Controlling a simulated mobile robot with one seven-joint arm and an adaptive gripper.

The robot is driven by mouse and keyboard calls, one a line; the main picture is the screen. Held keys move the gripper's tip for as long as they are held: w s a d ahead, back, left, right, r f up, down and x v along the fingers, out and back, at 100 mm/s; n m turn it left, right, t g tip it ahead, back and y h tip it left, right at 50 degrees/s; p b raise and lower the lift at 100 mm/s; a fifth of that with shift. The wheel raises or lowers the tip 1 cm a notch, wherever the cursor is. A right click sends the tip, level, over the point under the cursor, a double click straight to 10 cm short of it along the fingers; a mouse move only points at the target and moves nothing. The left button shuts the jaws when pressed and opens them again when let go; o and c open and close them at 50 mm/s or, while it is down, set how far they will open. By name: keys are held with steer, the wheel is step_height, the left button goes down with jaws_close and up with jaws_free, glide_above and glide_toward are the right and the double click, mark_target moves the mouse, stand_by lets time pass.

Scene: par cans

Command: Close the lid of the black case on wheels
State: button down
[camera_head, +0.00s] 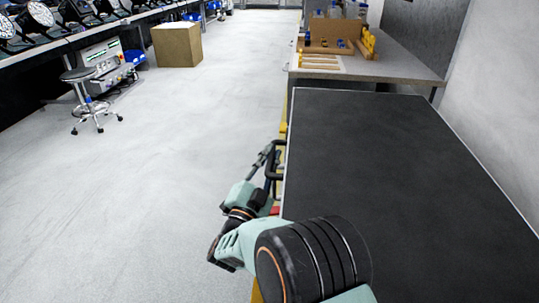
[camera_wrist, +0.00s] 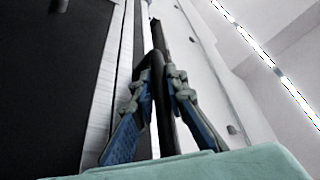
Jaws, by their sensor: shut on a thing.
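The black case (camera_head: 395,150) fills the right of the head view. Its large dark top panel with a pale metal edge looks flat, but the seam under the lid is hidden, so I cannot tell how closely it sits. A black handle (camera_head: 275,175) sticks out from its left side. My gripper (camera_head: 268,154) is at that handle, beside the case's left edge. In the wrist view, my gripper (camera_wrist: 158,78) has its two blue-padded fingers on either side of the dark handle bar (camera_wrist: 159,42), shut on it. The case's wheels are not in view.
A workbench (camera_head: 400,68) with a wooden rack and small parts stands beyond the case, against the right wall. A stool (camera_head: 88,95) and a cardboard box (camera_head: 177,44) stand at the left by a long bench. The floor left of the case is clear.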

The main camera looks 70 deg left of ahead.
steer(key=shift+f, duration=0.55)
steer(key=c, duration=1.9)
jaws_free()
steer(key=shift+f, duration=0.1)
steer(key=shift+c, duration=0.2)
steer(key=shift+s+d, duration=0.35)
steer(key=shift+d, duration=0.05)
steer(key=v, duration=1.1)
